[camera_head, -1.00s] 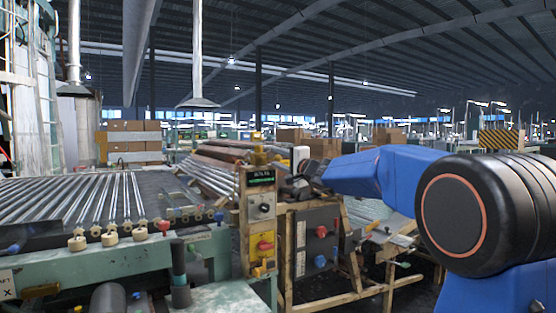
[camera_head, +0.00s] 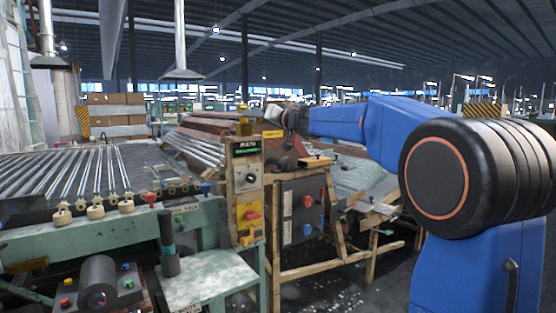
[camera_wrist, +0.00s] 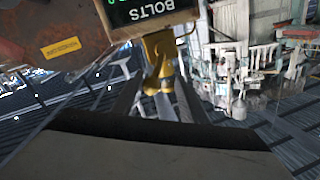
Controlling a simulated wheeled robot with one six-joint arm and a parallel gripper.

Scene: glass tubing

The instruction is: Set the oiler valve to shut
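A yellow brass-coloured fitting (camera_head: 246,126), which looks like the oiler valve, stands on top of the control post. In the wrist view the yellow fitting (camera_wrist: 160,66) is close below the display, upside down. The small size of its parts keeps me from reading the valve's setting. My gripper (camera_head: 288,120) is just right of the post top in the head view. In the wrist view my gripper (camera_wrist: 158,98) shows two dark fingers, spread apart, with the fitting beyond and between them. I see no contact.
The post carries a display (camera_head: 247,148), a grey dial (camera_head: 250,178) and a red knob on a yellow plate (camera_head: 252,215). A roller table (camera_head: 75,180) stands left. A dark panel (camera_head: 303,210) with red and blue knobs is at right. Glass rods lie behind.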

